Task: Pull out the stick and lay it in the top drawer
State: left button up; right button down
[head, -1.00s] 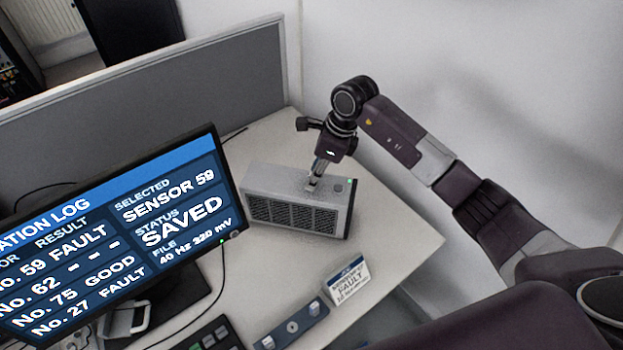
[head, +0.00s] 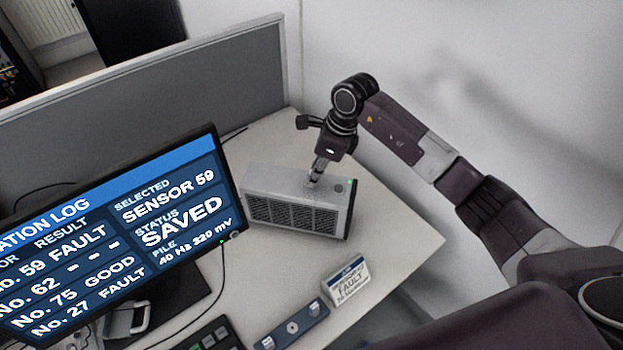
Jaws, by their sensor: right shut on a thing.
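My right gripper (head: 315,176) points down at the top of a grey box with a grille front (head: 298,209), near a small knob and a green light. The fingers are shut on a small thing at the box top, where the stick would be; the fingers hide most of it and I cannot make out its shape. The stick is not clearly visible. No drawer shows in this view. My left gripper is not in view.
A monitor (head: 120,235) stands at the left, showing "Sensor 59, saved". A grey partition (head: 150,105) runs behind. The desk (head: 390,235) is clear right of the grey box.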

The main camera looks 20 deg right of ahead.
jog(key=shift+r, duration=0.5)
dwell(0.5)
jog(key=shift+r+p, duration=0.7)
jog(key=shift+r, duration=1.05)
